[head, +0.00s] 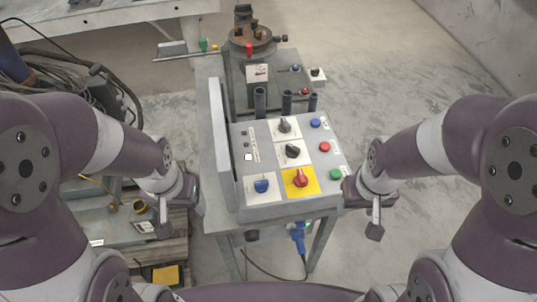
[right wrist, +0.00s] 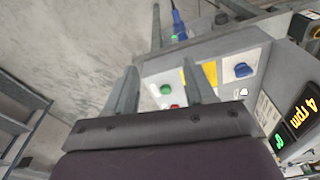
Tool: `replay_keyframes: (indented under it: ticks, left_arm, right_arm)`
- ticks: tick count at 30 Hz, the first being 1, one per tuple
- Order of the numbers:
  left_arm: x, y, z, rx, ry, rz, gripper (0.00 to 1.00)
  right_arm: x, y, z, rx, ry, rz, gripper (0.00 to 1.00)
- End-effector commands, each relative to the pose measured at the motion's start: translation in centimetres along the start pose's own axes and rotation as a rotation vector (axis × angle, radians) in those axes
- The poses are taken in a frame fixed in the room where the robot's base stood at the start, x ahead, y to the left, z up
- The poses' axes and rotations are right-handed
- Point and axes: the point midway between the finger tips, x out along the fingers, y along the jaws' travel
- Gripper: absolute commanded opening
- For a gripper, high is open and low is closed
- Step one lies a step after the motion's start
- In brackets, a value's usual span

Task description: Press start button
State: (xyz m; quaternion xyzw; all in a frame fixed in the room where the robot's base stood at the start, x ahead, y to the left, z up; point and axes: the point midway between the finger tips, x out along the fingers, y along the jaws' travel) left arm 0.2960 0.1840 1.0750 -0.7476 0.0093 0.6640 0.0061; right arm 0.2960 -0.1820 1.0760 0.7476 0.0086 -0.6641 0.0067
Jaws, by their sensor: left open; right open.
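The control panel (head: 262,203) stands in the middle of the head view, its face sloping toward me. A green button (head: 335,174) sits at its lower right, below a red button (head: 324,147) and a blue button (head: 315,123). My right gripper (head: 375,222) is open and empty just right of the panel, apart from the green button. In the right wrist view the open fingers (right wrist: 160,68) frame the green button (right wrist: 166,89), which shows between and beyond them. My left gripper (head: 178,205) is open and empty left of the panel. Button labels are too small to read.
A red knob (head: 300,179) on a yellow plate, a blue knob (head: 262,186) and black knobs (head: 292,151) share the panel. A display (right wrist: 303,112) reads 4 rpm. A chuck (head: 250,38) stands behind. Floor (head: 430,120) to the right is clear.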

Motion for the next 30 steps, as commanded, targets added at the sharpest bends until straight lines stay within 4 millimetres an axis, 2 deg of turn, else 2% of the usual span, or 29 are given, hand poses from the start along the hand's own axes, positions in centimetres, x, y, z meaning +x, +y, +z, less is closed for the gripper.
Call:
replay_keyframes:
  ticks: [9,14,15,30]
  left_arm:
    - [0.0,0.0,0.0,0.0,0.0,0.0,0.77]
    - [0.0,0.0,0.0,0.0,0.0,0.0,0.77]
    - [0.0,0.0,0.0,0.0,0.0,0.0,0.77]
    - [0.0,0.0,0.01,0.0,0.0,0.0,0.77]
  right_arm:
    - [0.0,0.0,0.0,0.0,0.0,0.0,0.54]
    - [0.0,0.0,0.0,0.0,0.0,0.0,0.02]
    - [0.0,0.0,0.0,0.0,0.0,0.0,0.0]
    - [0.0,0.0,0.0,0.0,0.0,0.0,0.0]
